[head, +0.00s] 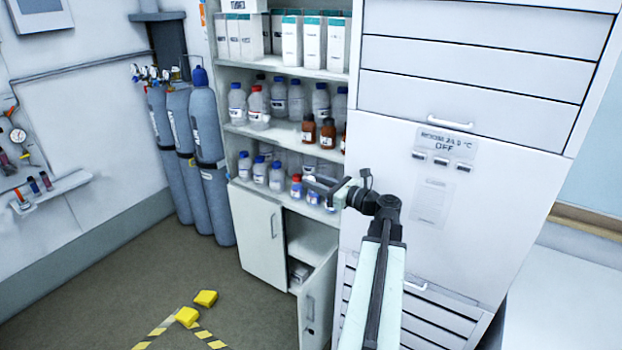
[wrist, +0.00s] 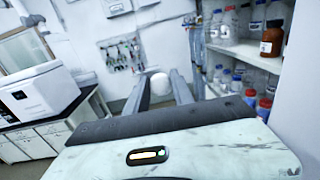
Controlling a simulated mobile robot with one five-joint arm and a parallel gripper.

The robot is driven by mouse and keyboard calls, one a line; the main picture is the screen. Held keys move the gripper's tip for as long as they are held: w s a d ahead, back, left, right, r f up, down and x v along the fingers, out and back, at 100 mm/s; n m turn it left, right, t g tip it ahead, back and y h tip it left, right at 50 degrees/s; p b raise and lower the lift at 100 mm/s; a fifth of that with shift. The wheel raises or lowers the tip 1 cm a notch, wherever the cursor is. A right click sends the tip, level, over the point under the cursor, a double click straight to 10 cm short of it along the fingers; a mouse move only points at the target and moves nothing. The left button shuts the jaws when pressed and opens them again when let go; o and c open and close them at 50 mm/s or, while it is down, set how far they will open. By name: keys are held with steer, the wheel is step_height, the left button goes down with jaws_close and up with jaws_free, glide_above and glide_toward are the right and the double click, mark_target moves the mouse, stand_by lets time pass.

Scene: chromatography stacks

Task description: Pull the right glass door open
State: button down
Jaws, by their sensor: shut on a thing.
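My gripper (head: 318,185) is in front of the lower shelf of bottles, at the left end of my arm. In the wrist view my gripper (wrist: 160,78) points away with a white rounded thing (wrist: 158,84) between its fingers. The jaws are shut on it. It looks like a knob or handle end, but I cannot tell what it is fixed to. I cannot make out a glass pane or its frame in either view; the shelves look open at the front.
Bottles (head: 280,97) stand on the shelves (head: 290,135). Below, the left cabinet door (head: 258,235) is shut and the right one (head: 318,300) stands ajar. A white drawer unit (head: 450,190) is at right. Gas cylinders (head: 208,150) stand left; yellow blocks (head: 205,298) lie on open floor.

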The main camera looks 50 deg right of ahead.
steer(key=shift+s+a+f, duration=0.1)
steer(key=shift+s+f, duration=0.05)
steer(key=shift+s, duration=0.05)
steer(key=c, duration=1.1)
jaws_free()
steer(key=shift+w, duration=0.1)
steer(key=s+d, duration=0.1)
steer(key=s, duration=0.7)
steer(key=shift+d, duration=0.15)
